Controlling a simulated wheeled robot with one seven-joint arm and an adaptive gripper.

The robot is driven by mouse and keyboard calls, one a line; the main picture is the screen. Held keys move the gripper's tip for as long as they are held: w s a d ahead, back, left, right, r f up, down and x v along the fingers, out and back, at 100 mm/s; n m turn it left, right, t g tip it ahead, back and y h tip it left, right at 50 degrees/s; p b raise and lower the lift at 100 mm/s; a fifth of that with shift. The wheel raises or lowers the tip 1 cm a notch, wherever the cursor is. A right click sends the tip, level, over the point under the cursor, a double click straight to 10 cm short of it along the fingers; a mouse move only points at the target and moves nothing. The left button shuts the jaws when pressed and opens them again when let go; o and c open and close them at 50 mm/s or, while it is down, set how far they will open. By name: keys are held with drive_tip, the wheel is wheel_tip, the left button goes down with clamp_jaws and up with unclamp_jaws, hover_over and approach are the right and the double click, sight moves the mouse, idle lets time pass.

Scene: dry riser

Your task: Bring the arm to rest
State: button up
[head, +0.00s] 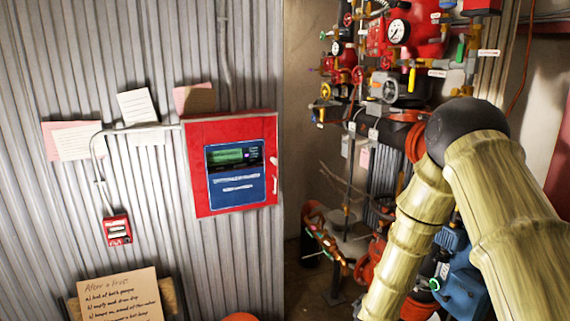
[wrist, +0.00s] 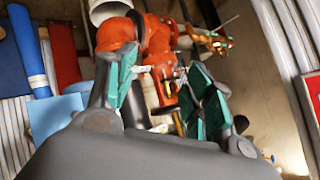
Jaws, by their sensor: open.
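My arm (head: 495,190) fills the right of the head view, bent at a dark round joint, with pale ribbed links running down out of the frame. My gripper is outside the head view. In the wrist view my gripper (wrist: 163,90) shows its two fingers with green pads, spread apart. Nothing is held between them. Orange-red pipework (wrist: 158,45) shows behind and between the fingers; I cannot tell how far away it is.
Red valves and gauges (head: 398,32) crowd the wall behind my arm. A blue pump-like unit (head: 462,285) stands close by it. A red panel (head: 230,165), a small call point (head: 117,230) and a handwritten card (head: 118,297) are on the left side. A blue cylinder (wrist: 28,50) shows in the wrist view.

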drive_tip(key=s+a+f+n+g+y, duration=0.1)
drive_tip(key=s+f+n+g, duration=0.15)
drive_tip(key=s+f, duration=0.65)
drive_tip(key=s+a+f+n+g+y, duration=0.1)
drive_tip(key=s+f+n+g, duration=0.15)
drive_tip(key=s+f, duration=0.6)
drive_tip(key=s+f+n+g+y, duration=0.1)
drive_tip(key=s+n+g, duration=0.1)
drive_tip(key=s, duration=1.1)
drive_tip(key=s+a+f+n+g+b, duration=0.1)
drive_tip(key=s+f+n+g, duration=0.1)
drive_tip(key=s, duration=1.2)
drive_tip(key=shift+s+n+g+y, duration=0.15)
drive_tip(key=shift+n+g+y, duration=0.35)
drive_tip(key=shift+n, duration=0.5)
idle(2.5)
